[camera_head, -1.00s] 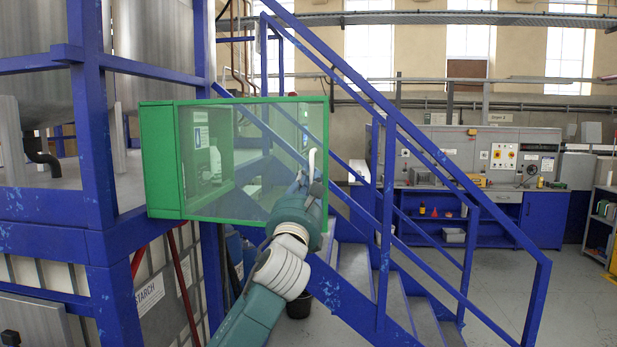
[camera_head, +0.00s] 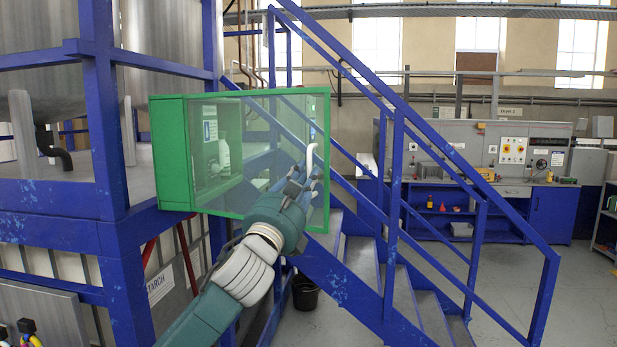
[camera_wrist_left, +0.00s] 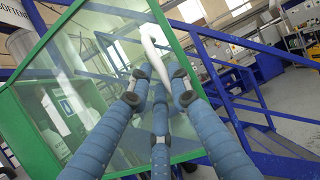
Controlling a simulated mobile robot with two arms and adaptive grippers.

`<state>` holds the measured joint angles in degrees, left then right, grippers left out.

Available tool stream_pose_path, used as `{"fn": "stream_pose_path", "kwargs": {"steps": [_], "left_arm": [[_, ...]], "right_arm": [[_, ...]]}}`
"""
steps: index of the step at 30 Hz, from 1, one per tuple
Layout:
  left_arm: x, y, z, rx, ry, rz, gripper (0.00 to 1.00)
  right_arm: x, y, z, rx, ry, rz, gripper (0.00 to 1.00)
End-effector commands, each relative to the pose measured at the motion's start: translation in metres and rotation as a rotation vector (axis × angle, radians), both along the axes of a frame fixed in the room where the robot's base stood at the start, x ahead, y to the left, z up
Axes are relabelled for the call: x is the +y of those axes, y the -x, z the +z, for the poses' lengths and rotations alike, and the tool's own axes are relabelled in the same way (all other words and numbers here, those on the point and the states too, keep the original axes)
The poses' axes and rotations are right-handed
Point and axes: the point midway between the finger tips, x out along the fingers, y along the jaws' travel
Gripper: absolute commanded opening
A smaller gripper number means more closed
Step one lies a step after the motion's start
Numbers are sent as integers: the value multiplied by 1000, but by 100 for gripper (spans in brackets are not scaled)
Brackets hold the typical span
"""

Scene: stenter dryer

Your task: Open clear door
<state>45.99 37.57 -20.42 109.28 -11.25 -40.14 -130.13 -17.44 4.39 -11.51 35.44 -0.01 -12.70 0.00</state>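The clear door (camera_head: 280,125) has a green frame and a white curved handle (camera_head: 312,152) near its right side. It stands swung out from the green cabinet (camera_head: 172,155), reaching to the right beyond it. A white item shows inside the cabinet through the pane. My left gripper (camera_head: 306,182) is at the lower part of the handle. In the left wrist view, its fingers (camera_wrist_left: 160,76) converge around the white handle (camera_wrist_left: 152,48), with the clear door (camera_wrist_left: 100,60) just beyond; the exact contact is partly hidden by the fingers. My right gripper is not in view.
A blue staircase with railings (camera_head: 440,160) rises just right of and behind the door. A blue post (camera_head: 105,140) and platform frame stand at left. A black bucket (camera_head: 305,292) sits on the floor below. A workbench (camera_head: 470,180) stands at the back right.

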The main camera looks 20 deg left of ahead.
Motion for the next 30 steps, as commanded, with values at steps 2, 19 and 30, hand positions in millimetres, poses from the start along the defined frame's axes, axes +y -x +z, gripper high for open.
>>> {"fn": "stream_pose_path", "kwargs": {"steps": [2, 19, 30], "left_arm": [[7, 0, 3, -3, 1, 14, 24], [4, 0, 1, -1, 2, 8, 24], [-2, 51, -22, 1, -4, 4, 24]], "right_arm": [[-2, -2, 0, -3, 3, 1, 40], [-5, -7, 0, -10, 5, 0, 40], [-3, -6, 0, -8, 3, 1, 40]]}}
